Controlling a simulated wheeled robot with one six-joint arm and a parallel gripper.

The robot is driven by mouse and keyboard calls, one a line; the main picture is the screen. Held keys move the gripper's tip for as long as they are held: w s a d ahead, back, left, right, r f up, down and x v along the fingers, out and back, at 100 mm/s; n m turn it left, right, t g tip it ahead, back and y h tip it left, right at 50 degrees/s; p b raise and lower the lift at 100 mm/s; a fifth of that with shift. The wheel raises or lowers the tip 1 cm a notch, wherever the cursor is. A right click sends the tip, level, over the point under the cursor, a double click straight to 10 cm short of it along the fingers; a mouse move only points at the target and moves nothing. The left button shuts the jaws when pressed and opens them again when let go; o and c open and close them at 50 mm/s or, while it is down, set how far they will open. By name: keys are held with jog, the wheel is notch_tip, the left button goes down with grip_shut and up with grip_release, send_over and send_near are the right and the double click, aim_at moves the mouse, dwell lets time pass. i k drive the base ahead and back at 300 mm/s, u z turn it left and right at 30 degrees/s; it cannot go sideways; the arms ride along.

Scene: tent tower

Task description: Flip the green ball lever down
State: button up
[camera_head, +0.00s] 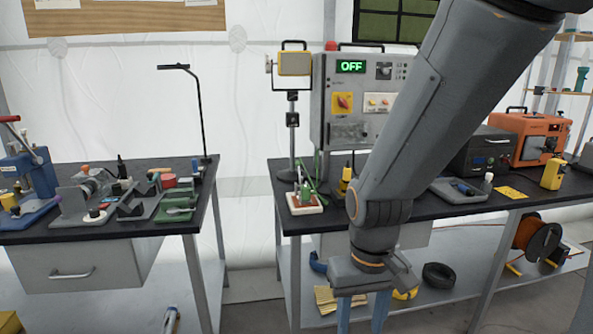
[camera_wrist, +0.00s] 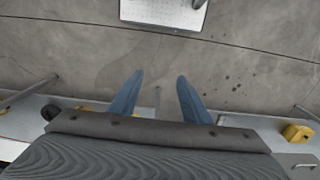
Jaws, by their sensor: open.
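A grey control box (camera_head: 345,128) reading OFF stands on the right bench, partly hidden by my arm. An orange device (camera_head: 530,136) is farther right. The left bench (camera_head: 120,232) carries a blue press (camera_head: 27,170) and several small fixtures. A gap separates the benches.

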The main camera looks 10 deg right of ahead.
aim_at(298, 163)
jog(key=u, duration=0.2)
jog(key=i, duration=0.85)
jog(key=z, duration=0.2)
